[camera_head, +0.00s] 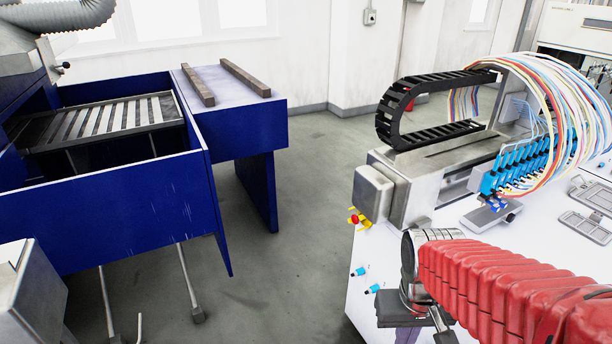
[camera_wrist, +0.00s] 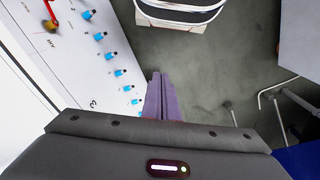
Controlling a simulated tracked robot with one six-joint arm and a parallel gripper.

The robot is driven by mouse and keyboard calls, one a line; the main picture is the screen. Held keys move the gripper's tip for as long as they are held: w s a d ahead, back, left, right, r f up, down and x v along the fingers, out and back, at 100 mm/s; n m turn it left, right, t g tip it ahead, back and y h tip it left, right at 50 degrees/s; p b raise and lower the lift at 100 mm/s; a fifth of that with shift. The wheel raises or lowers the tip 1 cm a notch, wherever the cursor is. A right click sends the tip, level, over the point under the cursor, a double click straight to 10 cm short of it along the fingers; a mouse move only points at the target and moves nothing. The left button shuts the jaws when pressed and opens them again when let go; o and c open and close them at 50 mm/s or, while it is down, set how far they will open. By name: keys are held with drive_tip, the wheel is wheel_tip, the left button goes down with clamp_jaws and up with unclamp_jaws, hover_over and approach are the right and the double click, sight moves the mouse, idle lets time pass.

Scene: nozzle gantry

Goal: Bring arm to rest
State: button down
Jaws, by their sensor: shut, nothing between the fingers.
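My arm, in a red ribbed sleeve, reaches in from the lower right of the head view over the edge of the white table (camera_head: 358,308). My gripper (camera_wrist: 160,78) shows in the wrist view as two purple fingers closed side by side, with nothing between them. They point down over the grey floor, just beside the table edge. In the head view the gripper's dark body shows at the bottom, below the metal wrist; its fingertips are cut off by the frame.
Blue nozzles (camera_wrist: 111,56) stand in a row on the white table close to the fingers. The gantry (camera_head: 410,190) with its cable chain (camera_head: 400,115) and hoses stands behind. A blue cabinet (camera_head: 120,215) is at left. Bare floor (camera_head: 290,240) lies between.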

drive_tip(key=s+a+r+t, duration=0.2)
drive_tip(key=r+t, duration=0.3)
drive_tip(key=r, duration=0.6)
drive_tip(key=shift+s+a+r, duration=0.2)
drive_tip(key=shift+s+a, duration=0.2)
drive_tip(key=shift+s, duration=0.1)
